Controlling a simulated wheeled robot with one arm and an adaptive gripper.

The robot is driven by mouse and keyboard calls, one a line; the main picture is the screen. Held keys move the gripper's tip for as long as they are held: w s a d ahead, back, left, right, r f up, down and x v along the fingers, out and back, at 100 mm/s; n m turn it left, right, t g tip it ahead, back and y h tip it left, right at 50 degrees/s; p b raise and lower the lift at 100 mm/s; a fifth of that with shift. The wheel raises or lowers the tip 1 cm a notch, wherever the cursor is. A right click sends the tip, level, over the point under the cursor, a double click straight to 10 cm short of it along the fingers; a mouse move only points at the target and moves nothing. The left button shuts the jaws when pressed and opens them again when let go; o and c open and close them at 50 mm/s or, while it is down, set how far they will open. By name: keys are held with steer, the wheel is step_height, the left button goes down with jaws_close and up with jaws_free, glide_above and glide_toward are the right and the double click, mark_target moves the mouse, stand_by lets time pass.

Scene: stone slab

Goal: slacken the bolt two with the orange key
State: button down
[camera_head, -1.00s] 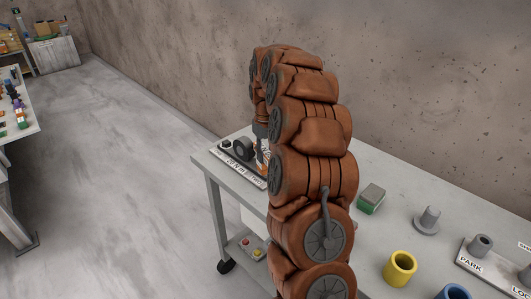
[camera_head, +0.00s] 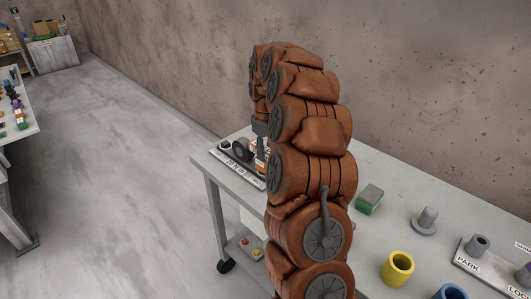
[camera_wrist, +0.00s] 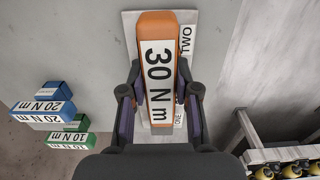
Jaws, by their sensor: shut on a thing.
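The orange key (camera_wrist: 157,30) carries a white "30 N m" label and fills the middle of the wrist view. My gripper (camera_wrist: 160,108) is shut on it, one finger on each side. Beneath the key lies a pale plate (camera_wrist: 131,22) with the words "TWO" and "ONE" partly showing at its right edge. The key hides the bolts in this view, so I cannot tell whether it sits on bolt two. In the head view the plate (camera_head: 228,163) lies at the table's far left end, and my arm hides most of the gripper and key.
A blue "20 N m" key (camera_wrist: 45,107) and a green "10 N m" key (camera_wrist: 68,138) show at left in the wrist view.

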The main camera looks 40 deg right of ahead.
steer(key=shift+r, duration=1.15)
steer(key=shift+r+p, duration=0.85)
steer(key=shift+r, duration=1.65)
